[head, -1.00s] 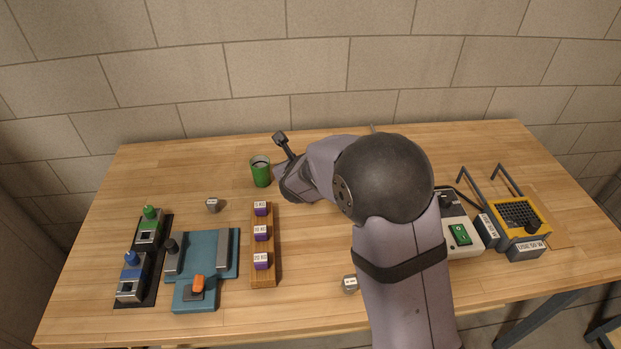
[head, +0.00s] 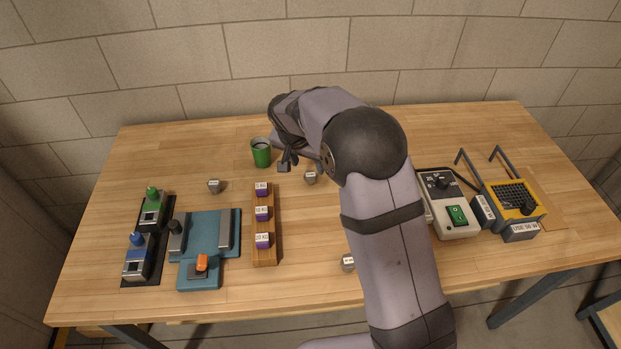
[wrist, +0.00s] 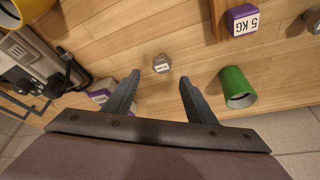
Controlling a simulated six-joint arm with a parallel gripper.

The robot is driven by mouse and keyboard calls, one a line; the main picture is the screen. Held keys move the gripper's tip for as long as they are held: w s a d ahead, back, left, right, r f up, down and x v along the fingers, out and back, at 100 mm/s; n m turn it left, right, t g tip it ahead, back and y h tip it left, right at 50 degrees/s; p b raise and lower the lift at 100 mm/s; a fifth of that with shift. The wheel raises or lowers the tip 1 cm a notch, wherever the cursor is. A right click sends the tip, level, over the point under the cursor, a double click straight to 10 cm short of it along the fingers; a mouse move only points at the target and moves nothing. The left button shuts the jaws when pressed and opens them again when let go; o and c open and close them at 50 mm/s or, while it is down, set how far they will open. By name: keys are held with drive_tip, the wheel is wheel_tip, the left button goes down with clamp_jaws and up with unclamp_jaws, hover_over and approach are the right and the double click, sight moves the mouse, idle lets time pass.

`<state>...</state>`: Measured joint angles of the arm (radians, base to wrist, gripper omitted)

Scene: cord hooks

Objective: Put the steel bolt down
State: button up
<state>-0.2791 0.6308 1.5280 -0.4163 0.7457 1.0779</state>
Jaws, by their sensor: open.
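A small grey hexagonal steel piece with a white label, looking like a bolt head (head: 310,177), stands on the table right of my gripper (head: 288,165) in the head view. In the wrist view the same steel piece (wrist: 162,63) shows beyond and between my fingertips (wrist: 158,77). My gripper is open, and nothing shows between the fingers. Similar steel pieces stand at the left (head: 214,186) and near the front edge (head: 348,263). Which one is the task's bolt I cannot tell. The labels are too small to read.
A green cup (head: 261,153) stands close left of my gripper. A wooden rack (head: 264,255) with purple weights is in front. A teal fixture (head: 207,225) and button blocks (head: 146,240) are at left. A white power unit (head: 462,228) and yellow-framed device (head: 515,199) are at right.

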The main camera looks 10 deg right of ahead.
sight(310, 175)
drive_tip(key=shift+a+p+x, duration=0.1)
drive_tip(key=shift+p+x, duration=0.9)
drive_tip(key=shift+x, duration=0.85)
drive_tip(key=shift+a+p+x, duration=0.15)
drive_tip(key=shift+p+x, duration=0.85)
drive_tip(key=shift+x, duration=0.8)
drive_tip(key=shift+f, duration=0.1)
clamp_jaws()
wheel_tip(310, 175, up, 10)
drive_tip(key=b, duration=0.3)
drive_tip(key=shift+b, duration=0.3)
